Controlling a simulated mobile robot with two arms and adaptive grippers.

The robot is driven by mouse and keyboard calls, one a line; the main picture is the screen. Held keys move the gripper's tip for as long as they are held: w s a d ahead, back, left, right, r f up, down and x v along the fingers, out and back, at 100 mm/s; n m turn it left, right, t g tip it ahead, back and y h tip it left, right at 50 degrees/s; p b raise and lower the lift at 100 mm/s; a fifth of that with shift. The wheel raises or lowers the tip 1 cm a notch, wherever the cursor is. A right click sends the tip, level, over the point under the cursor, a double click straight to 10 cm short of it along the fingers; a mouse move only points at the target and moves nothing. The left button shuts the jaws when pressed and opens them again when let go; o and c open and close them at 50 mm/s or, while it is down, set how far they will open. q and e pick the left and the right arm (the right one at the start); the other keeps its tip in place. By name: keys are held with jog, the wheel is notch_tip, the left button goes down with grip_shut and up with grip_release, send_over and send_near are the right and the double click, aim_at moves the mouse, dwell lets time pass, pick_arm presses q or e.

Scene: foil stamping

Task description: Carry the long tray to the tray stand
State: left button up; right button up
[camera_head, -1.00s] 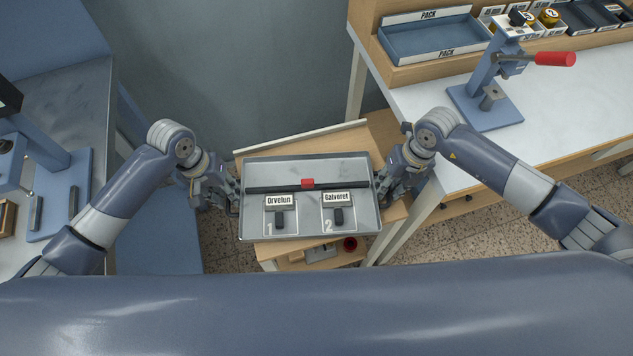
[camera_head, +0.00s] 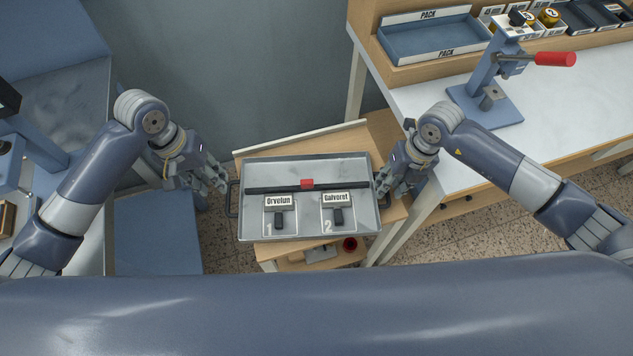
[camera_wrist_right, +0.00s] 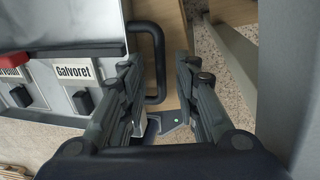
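The long grey tray (camera_head: 270,172) sits on a light wooden stand (camera_head: 300,132), with a black bar and red block across it and two labelled stamps, "Orvelun" (camera_head: 278,203) and "Galvoret" (camera_head: 336,200). Its left handle (camera_head: 231,200) is bare. My left gripper (camera_head: 219,184) is just off that handle, empty, and its fingers look apart. My right gripper (camera_head: 384,189) is at the right end of the tray. In the right wrist view its fingers are spread, with the tray's black right handle (camera_wrist_right: 157,60) between them, apart from the fingers.
A white-topped bench (camera_head: 560,110) stands at the right with a blue press (camera_head: 485,105) with a red grip and a blue PACK bin (camera_head: 430,38). A blue-grey bench (camera_head: 75,95) is at the left. The stand's lower shelf (camera_head: 300,262) holds small items.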

notch_tip(320, 180, up, 6)
jog(key=d, duration=0.1)
jog(key=shift+r, duration=0.2)
jog(key=shift+d, duration=0.1)
dwell(0.5)
